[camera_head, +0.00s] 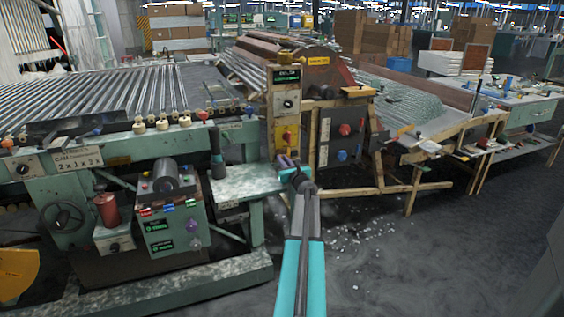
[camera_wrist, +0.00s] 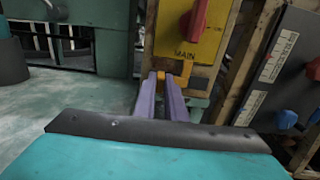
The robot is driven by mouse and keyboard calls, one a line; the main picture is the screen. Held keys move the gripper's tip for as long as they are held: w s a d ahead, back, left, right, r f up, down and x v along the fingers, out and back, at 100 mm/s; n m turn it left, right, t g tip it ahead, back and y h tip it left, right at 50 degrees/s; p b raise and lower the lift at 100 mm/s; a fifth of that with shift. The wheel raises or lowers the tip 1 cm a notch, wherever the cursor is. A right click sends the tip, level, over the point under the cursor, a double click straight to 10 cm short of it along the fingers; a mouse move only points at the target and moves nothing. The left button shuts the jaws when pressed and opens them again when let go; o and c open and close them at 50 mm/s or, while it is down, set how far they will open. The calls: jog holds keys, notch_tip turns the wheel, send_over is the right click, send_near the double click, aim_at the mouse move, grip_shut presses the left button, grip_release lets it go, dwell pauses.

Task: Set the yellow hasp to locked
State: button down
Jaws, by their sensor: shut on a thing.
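The yellow switch panel (camera_wrist: 196,48), marked MAIN, carries a red handle (camera_wrist: 195,18) in the wrist view. The panel (camera_head: 286,135) also shows at mid-picture in the head view. The yellow-orange hasp (camera_wrist: 161,80) is at the panel's lower edge, between my purple fingertips and partly hidden by them. My gripper (camera_wrist: 170,79) is shut on the hasp. In the head view my gripper (camera_head: 288,161) reaches to just below the panel. Whether the hasp stands locked or unlocked I cannot tell.
A wooden frame and a grey box with a red knob (camera_head: 345,129) stand close on the right. A green machine table (camera_head: 236,183) is close on the left. Glass shards lie on the floor to the right.

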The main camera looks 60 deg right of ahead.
jog(key=shift+s+d, duration=0.75)
jog(key=shift+d, duration=0.25)
jog(key=c, duration=1.8)
grip_release()
jog(key=v, duration=1.3)
jog(key=shift+s+a+p, duration=0.3)
jog(key=shift+p, duration=0.05)
jog(key=shift+s, duration=0.1)
